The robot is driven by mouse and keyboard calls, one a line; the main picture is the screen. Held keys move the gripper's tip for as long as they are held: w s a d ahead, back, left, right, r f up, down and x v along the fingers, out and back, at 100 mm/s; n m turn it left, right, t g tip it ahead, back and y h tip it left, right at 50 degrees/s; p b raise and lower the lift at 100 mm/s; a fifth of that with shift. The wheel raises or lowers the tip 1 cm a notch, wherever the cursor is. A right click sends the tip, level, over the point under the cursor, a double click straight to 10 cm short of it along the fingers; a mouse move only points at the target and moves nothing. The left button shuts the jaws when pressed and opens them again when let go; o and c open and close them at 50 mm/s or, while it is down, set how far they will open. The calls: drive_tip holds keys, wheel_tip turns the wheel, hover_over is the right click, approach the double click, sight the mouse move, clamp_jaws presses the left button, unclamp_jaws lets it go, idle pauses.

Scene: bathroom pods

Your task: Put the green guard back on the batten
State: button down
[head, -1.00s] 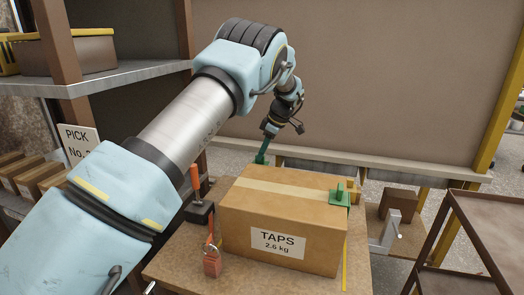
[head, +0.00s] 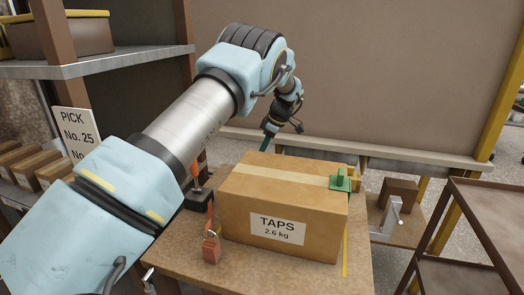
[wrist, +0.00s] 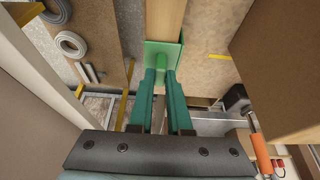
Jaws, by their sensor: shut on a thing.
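In the wrist view my gripper (wrist: 161,76) has both dark green fingers close together on the stem of the green guard (wrist: 164,50).
The TAPS carton (head: 285,205) stands on the bench (head: 190,250), close on the right in the wrist view. An orange-handled tool (head: 197,190) and a red padlock (head: 211,247) are left of it. A brown rack (head: 480,230) stands at right. Grey coils (wrist: 71,45) lie left.

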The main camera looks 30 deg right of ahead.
drive_tip(key=c, duration=0.8)
unclamp_jaws()
